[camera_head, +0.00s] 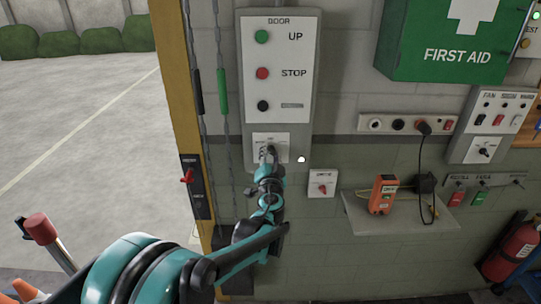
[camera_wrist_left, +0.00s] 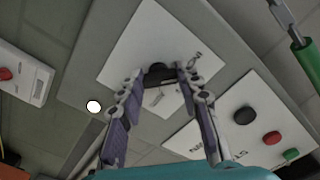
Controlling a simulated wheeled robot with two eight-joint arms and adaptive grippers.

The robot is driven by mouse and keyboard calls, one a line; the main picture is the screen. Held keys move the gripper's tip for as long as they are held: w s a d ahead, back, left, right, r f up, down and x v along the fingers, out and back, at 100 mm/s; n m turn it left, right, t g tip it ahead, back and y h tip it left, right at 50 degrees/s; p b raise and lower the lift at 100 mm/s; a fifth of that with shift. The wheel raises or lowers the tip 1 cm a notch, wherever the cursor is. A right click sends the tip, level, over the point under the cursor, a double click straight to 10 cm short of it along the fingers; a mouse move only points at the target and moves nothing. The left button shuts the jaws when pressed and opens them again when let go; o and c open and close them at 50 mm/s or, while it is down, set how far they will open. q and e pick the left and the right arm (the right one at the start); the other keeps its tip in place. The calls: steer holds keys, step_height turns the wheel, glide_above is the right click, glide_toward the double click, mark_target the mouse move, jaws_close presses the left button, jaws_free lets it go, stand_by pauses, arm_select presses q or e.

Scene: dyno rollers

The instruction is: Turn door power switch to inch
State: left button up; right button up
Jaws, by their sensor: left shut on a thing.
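The door control panel (camera_head: 277,110) is a grey plate on the wall with a green UP button, a red STOP button and a black button. Below them is a white switch plate (camera_head: 283,143) with a small dark knob, mostly hidden by my gripper in the head view. My left gripper (camera_head: 267,153) reaches this plate from below. In the left wrist view, the fingers of my left gripper (camera_wrist_left: 163,80) are shut around the dark knob (camera_wrist_left: 157,72) on the white plate (camera_wrist_left: 150,45). The knob's setting and plate lettering are too small to read. My right gripper is out of view.
A small white ball (camera_head: 301,159) shows beside the plate. A shelf (camera_head: 400,215) holds an orange device (camera_head: 383,194). A yellow door frame (camera_head: 175,80) stands further left.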

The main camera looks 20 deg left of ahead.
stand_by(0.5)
arm_select(q)
steer(key=o, duration=1.2)
steer(key=shift+c, duration=0.2)
steer(key=v, duration=1.2)
steer(key=shift+s, duration=0.1)
